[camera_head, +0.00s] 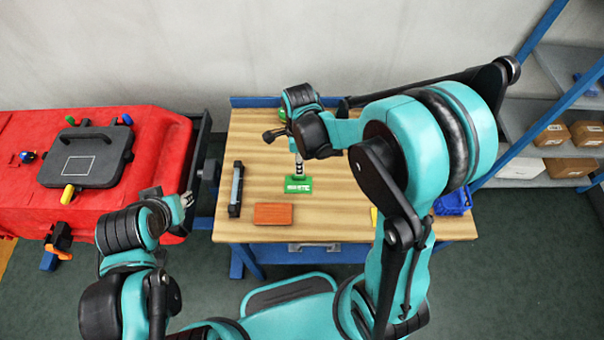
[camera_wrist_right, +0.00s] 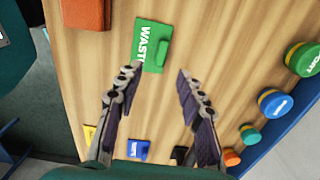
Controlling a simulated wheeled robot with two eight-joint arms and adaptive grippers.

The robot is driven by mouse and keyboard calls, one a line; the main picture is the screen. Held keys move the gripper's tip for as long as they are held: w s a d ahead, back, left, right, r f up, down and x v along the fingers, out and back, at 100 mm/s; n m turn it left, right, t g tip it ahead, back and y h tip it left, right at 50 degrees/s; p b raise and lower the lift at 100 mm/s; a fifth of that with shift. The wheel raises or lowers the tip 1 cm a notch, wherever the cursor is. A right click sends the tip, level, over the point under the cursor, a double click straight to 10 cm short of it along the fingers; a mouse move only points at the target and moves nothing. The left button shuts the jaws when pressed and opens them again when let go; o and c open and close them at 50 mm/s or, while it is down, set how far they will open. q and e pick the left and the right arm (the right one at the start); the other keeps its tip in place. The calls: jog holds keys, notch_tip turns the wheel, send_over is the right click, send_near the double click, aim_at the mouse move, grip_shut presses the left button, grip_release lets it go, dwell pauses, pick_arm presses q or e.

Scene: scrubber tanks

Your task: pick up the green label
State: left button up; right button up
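The green label (camera_head: 299,189) lies flat on the wooden table, with white lettering. In the right wrist view the label (camera_wrist_right: 152,45) reads "WASTE" and sits just beyond my fingertips. My right gripper (camera_wrist_right: 158,72) is open, its two fingers apart with nothing between them. In the head view my right gripper (camera_head: 297,168) points down by the label's far edge; I cannot tell the exact height. My left gripper (camera_head: 185,201) is off the table's left side, beside the red tank; its finger opening is too small to judge.
The red tank (camera_head: 150,150) is left of the table (camera_head: 330,230). The wrist view shows several round coloured tins (camera_wrist_right: 275,102) and a blue piece (camera_wrist_right: 138,149).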

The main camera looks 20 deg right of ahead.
aim_at(298, 183)
jog(key=f+b, duration=0.1)
jog(key=f, duration=0.2)
jog(key=f+b, duration=0.1)
jog(key=f, duration=0.3)
jog(key=shift+w+a+f, duration=0.2)
jog(key=shift+f, duration=0.1)
jog(key=shift+r, duration=0.1)
jog(key=shift+c, duration=0.3)
grip_shut()
